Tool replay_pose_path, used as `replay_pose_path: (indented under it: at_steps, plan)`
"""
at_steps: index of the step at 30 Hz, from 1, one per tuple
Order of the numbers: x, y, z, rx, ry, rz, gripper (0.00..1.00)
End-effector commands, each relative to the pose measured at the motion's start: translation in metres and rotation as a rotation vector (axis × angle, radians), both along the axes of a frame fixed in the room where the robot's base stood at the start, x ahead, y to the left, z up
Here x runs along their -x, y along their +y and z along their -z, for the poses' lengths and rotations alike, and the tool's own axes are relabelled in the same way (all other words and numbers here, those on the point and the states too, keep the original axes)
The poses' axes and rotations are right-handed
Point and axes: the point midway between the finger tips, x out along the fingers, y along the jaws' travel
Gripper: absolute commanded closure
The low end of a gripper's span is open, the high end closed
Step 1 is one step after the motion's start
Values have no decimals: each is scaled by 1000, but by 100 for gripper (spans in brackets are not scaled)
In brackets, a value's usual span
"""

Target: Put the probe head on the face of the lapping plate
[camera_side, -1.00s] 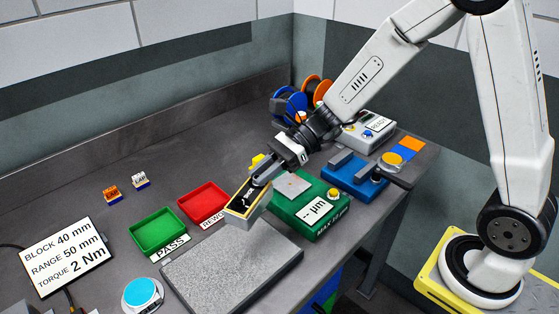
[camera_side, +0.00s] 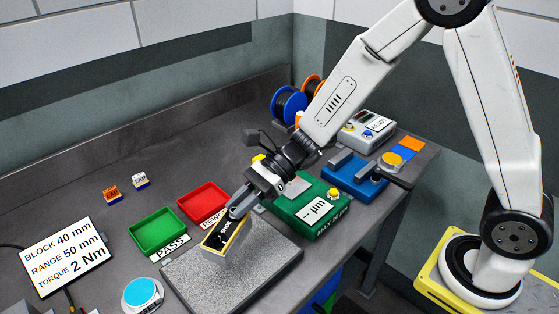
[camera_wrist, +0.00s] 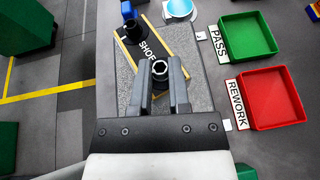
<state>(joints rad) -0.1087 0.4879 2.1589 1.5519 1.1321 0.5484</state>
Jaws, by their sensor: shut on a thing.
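The probe head (camera_side: 230,246) is a long block with a black top, yellow edges and a grey side. In the wrist view its top (camera_wrist: 148,50) reads "SHOP", partly hidden by my gripper. The lapping plate (camera_side: 270,260) is a grey speckled slab at the bench front. The probe head is over its far left part, low and roughly level. I cannot tell whether it touches the face.
A green PASS tray (camera_side: 157,232) and a red REWORK tray (camera_side: 205,202) stand behind the plate. A green micrometre readout (camera_side: 315,210) is to the right. A round cyan button (camera_side: 142,292) sits at front left. The plate's front right part is clear.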

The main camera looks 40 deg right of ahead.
Motion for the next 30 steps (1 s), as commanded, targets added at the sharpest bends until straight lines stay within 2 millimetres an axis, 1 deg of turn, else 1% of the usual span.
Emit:
replay_pose_path:
  at_steps: [3, 6, 14, 17, 25, 30]
  plan:
    - [-1, 0, 11, -3, 1, 0, 100]
    - [-1, 0, 17, -3, 0, 0, 100]
    - [-1, 0, 20, -4, -3, 0, 100]
    - [-1, 0, 24, -3, -1, 1, 100]
    - [-1, 0, 47, -3, 1, 0, 100]
    - [-1, 0, 55, -3, -2, 1, 100]
